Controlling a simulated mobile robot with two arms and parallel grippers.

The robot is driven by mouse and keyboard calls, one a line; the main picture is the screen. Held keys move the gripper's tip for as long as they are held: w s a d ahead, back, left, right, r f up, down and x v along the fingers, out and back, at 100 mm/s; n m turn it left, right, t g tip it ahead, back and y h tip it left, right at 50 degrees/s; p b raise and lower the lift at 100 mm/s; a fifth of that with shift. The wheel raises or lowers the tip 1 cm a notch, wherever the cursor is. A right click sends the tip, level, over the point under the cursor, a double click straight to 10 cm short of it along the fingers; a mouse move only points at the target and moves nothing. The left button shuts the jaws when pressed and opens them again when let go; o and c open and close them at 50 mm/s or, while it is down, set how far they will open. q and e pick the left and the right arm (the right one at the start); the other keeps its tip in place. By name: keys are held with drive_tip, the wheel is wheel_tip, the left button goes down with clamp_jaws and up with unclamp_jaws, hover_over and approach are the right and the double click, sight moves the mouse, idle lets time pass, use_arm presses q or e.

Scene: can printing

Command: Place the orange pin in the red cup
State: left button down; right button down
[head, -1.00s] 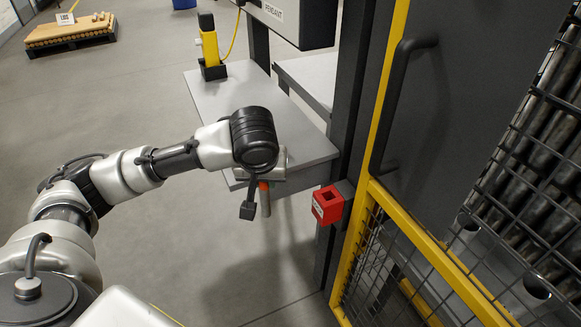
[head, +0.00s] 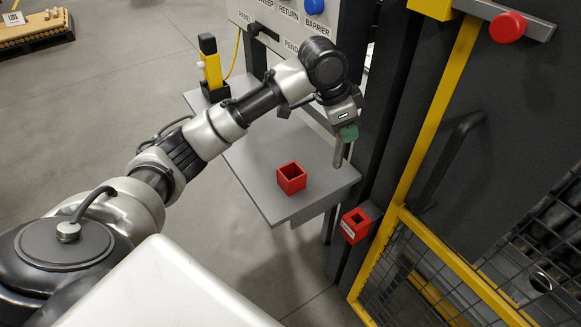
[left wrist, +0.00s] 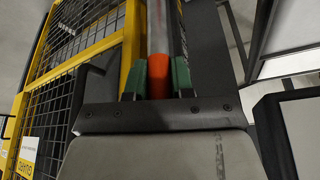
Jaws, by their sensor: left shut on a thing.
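My left gripper (head: 345,120) is shut on the orange pin (head: 338,155), whose grey shaft hangs down below the green finger pads. In the left wrist view the pin's orange end (left wrist: 158,78) sits between the green pads, with the grey shaft running away from it. A red square cup (head: 291,178) with an open top stands on the grey table, left of and nearer than the gripper. A second red square cup (head: 355,225) with a label is fixed to the dark post, below the gripper in the picture. My right gripper is not in view.
The grey table (head: 250,150) has free room around the cup on it. A yellow pendant (head: 210,65) stands in a black holder at its far left. A panel with buttons (head: 300,20) is behind. A yellow-framed mesh gate (head: 450,255) bounds the right.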

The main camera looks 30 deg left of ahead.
use_arm(q)
drive_tip(key=shift+w+a+r, duration=0.1)
drive_tip(key=shift+a+r, duration=0.05)
drive_tip(key=s+a+f+p, duration=0.1)
drive_tip(key=s+a+f, duration=0.2)
drive_tip(key=a+f, duration=0.7)
drive_tip(key=shift+a+f+m+p, duration=0.3)
drive_tip(key=shift+f+p, duration=0.1)
drive_tip(key=shift+f, duration=0.05)
drive_tip(key=c, duration=1.4)
unclamp_jaws()
drive_tip(key=shift+f, duration=0.15)
drive_tip(key=o, duration=0.4)
drive_tip(key=shift+o, duration=0.2)
